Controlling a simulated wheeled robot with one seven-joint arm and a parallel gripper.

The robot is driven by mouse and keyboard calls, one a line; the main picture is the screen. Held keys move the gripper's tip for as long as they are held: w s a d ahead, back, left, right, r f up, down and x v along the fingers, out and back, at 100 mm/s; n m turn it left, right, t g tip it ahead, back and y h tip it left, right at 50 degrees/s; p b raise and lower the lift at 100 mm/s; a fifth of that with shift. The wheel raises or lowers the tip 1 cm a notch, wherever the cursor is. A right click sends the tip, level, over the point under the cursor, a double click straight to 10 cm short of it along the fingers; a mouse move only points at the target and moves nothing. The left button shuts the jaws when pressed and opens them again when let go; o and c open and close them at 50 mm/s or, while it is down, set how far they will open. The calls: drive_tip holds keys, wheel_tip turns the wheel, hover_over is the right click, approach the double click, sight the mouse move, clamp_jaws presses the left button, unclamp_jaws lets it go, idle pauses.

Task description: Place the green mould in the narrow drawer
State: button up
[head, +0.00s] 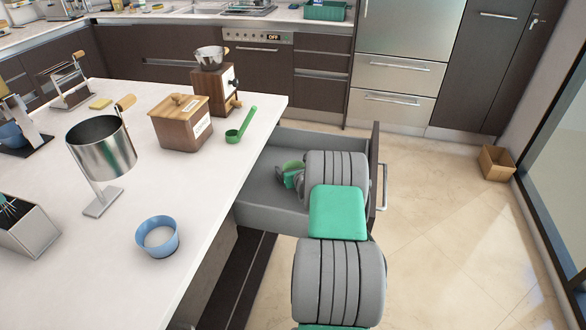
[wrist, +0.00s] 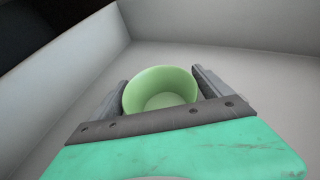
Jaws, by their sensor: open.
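The green mould (head: 292,167), a small round cup, is inside the pulled-out grey drawer (head: 268,218). In the wrist view the mould (wrist: 160,92) stands upright, its open top visible, and seems to rest on the drawer's pale floor (wrist: 255,85). My gripper (head: 287,180) reaches down into the drawer. Its two fingers are open, one on each side of the mould. In the wrist view the gripper (wrist: 161,84) has the mould between its fingers; whether either finger touches it I cannot tell. My arm hides part of the drawer in the head view.
The white counter (head: 200,205) borders the drawer on the left. A green scoop (head: 242,126), a wooden box (head: 182,122), a grinder (head: 216,85) and a blue cup (head: 157,237) stand on it. The drawer front (head: 374,165) is at the right. Open floor (head: 450,220) lies beyond.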

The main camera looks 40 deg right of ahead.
drive_tip(key=shift+r+p, duration=0.3)
drive_tip(key=v, duration=1.2)
drive_tip(key=shift+p, duration=0.3)
